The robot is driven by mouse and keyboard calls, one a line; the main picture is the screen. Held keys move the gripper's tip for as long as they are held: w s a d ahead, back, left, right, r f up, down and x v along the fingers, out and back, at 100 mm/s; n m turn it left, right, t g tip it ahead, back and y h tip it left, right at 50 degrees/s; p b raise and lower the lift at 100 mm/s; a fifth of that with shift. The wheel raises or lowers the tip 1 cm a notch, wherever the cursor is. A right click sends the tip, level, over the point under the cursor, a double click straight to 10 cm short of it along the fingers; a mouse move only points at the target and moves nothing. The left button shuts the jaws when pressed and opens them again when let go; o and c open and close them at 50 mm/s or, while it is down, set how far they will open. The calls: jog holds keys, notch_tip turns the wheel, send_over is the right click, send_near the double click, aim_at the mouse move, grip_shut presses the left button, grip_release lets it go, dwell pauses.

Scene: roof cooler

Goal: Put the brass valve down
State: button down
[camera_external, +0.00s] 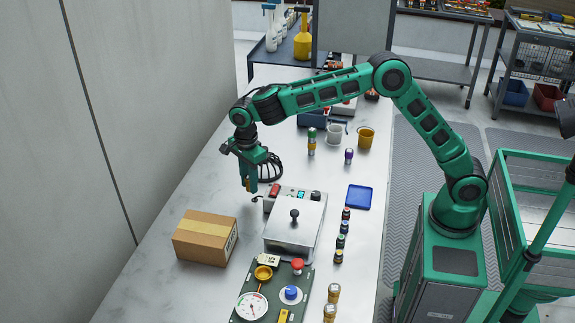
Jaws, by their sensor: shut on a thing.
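My gripper (250,183) hangs above the table, left of the grey lidded box. It points down and is shut on a small brass-coloured thing, the brass valve (248,184), of which only a small part shows between the fingers. I cannot tell from this view how high the valve is above the table.
A cardboard box (205,238) stands in front of the gripper. The grey lidded box (293,225) with a control panel is to the right. A blue tray (359,197) is further right. The table's left part is clear.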

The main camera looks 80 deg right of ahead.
jog(key=shift+f, duration=1.95)
jog(key=c, duration=1.4)
grip_release()
jog(key=shift+f, duration=0.15)
jog(key=shift+c, duration=0.2)
notch_tip(320, 180, up, 12)
jog(key=shift+r, duration=0.2)
